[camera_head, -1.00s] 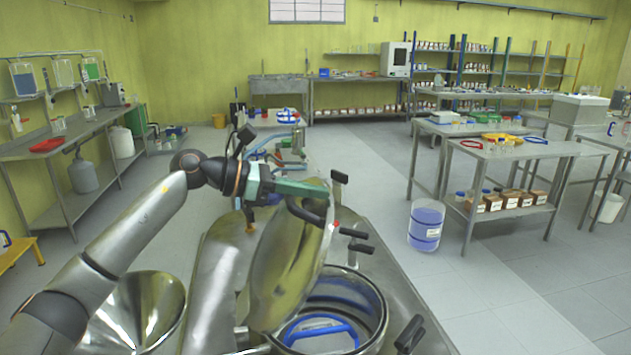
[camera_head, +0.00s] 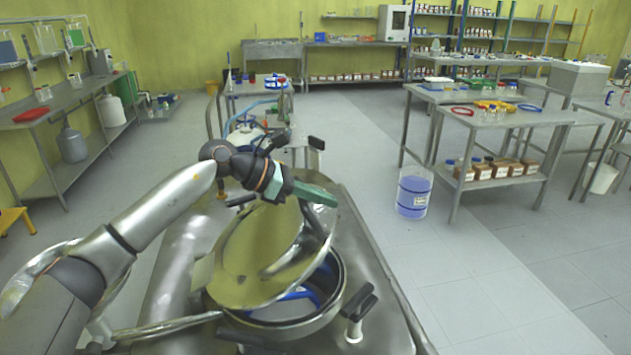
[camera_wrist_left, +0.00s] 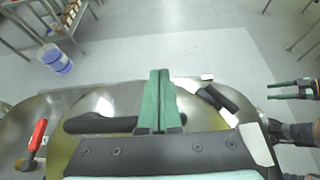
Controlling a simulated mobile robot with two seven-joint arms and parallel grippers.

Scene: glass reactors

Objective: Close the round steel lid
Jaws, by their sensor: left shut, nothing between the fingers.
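The round steel lid (camera_head: 250,255) stands tilted, partly open, over the round vessel opening (camera_head: 335,310). A blue part shows inside the opening, below the lid's raised right edge. My left gripper (camera_head: 330,198) is at the lid's upper right edge, its green fingers shut with nothing between them. In the left wrist view, the shut fingers (camera_wrist_left: 158,85) point over the lid (camera_wrist_left: 98,104), beside a dark bar-like handle (camera_wrist_left: 95,123). I cannot tell whether they touch it. My right gripper (camera_wrist_left: 272,91) shows at the right of that view, its fingers apart and empty.
Dark clamp knobs (camera_head: 360,300) stand around the rim on the steel bench top. A blue-tinted container (camera_head: 413,195) stands on the floor to the right, near a table (camera_head: 520,118) with trays and bottles. The floor between is clear.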

